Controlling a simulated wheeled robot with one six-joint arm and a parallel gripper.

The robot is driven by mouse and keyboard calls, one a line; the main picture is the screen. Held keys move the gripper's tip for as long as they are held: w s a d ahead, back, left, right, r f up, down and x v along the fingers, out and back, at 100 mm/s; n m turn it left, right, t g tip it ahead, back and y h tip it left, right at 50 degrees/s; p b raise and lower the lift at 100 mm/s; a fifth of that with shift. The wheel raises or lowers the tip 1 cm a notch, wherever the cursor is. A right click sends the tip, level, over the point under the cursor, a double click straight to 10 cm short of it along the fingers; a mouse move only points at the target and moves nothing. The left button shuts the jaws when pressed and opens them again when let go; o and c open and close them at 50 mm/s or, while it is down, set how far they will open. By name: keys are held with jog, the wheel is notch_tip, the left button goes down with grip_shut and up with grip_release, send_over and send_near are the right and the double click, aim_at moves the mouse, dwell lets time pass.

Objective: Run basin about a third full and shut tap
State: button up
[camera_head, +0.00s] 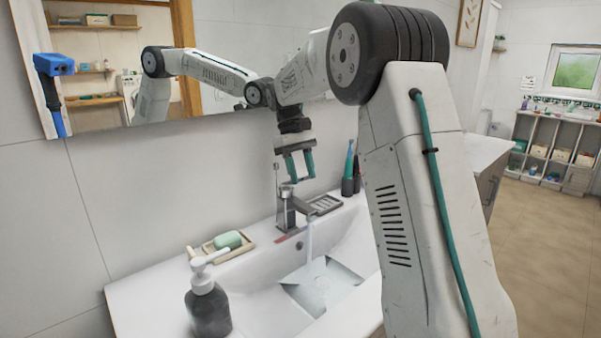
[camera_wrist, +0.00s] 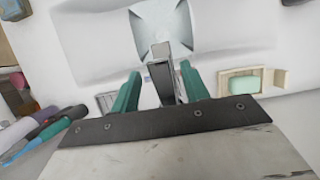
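The grey tap (camera_head: 290,212) stands on the back ledge of the white basin (camera_head: 258,302), with a lever on top. A thin stream of water (camera_head: 309,238) falls from its spout. A pale, squarish patch of water (camera_head: 322,284) lies on the basin floor and also shows in the wrist view (camera_wrist: 160,28); its depth is hard to judge. My gripper (camera_head: 301,178) is open and empty, above and just behind the tap lever. In the wrist view the tap (camera_wrist: 163,76) appears between the two teal fingers, and no contact is visible.
A dark pump bottle (camera_head: 208,309) stands at the front left, and green soap (camera_head: 228,240) lies on a wooden dish. A grey slotted tray (camera_head: 325,204) and a cup with a toothbrush (camera_head: 348,172) are right of the tap. The mirror (camera_head: 225,35) hangs behind.

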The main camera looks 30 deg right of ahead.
jog(key=shift+r, duration=0.6)
notch_tip(320, 180, up, 2)
jog(key=shift+w+r, duration=0.1)
jog(key=shift+r, duration=0.15)
jog(key=s+a, duration=0.2)
jog(key=s, duration=0.6)
jog(key=s+a+r, duration=0.1)
jog(key=s, duration=0.6)
jog(key=shift+s+a, duration=0.35)
jog(key=shift+r, duration=0.1)
